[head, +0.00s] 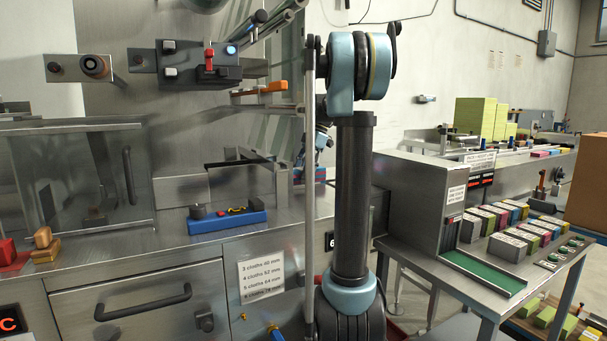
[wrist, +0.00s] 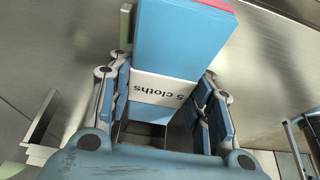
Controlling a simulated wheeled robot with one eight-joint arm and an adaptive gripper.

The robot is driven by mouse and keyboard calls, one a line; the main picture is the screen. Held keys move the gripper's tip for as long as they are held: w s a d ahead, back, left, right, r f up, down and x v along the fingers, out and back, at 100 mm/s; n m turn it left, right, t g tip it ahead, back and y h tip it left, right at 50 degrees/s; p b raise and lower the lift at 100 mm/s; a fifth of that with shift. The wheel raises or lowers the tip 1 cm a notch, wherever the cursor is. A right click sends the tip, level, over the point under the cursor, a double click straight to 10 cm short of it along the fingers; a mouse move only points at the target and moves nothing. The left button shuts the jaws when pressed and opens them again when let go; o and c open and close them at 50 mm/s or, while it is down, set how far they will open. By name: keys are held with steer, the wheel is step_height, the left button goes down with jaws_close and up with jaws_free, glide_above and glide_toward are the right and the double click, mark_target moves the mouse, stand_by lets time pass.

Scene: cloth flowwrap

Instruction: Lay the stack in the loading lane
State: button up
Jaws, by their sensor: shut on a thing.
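The stack (wrist: 180,40) is a block of blue cloths with a red layer along its top right edge. A white paper band (wrist: 160,90) around it reads "5 cloths", upside down in the wrist view. My gripper (wrist: 165,88) is shut on the stack, with a finger at each side of the banded part. The stack extends beyond the fingertips over a bare metal surface; I cannot tell whether it touches it. I cannot tell for sure which surface is the loading lane.
A metal channel edge (wrist: 42,125) lies left of the gripper in the wrist view. In the head view, a blue tool block (head: 228,222) sits on the steel counter. A side table at right holds several banded stacks (head: 510,243) and a green strip (head: 480,270).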

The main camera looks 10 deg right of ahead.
steer(key=o, duration=1.1)
steer(key=shift+r, duration=0.1)
steer(key=v, duration=1.2)
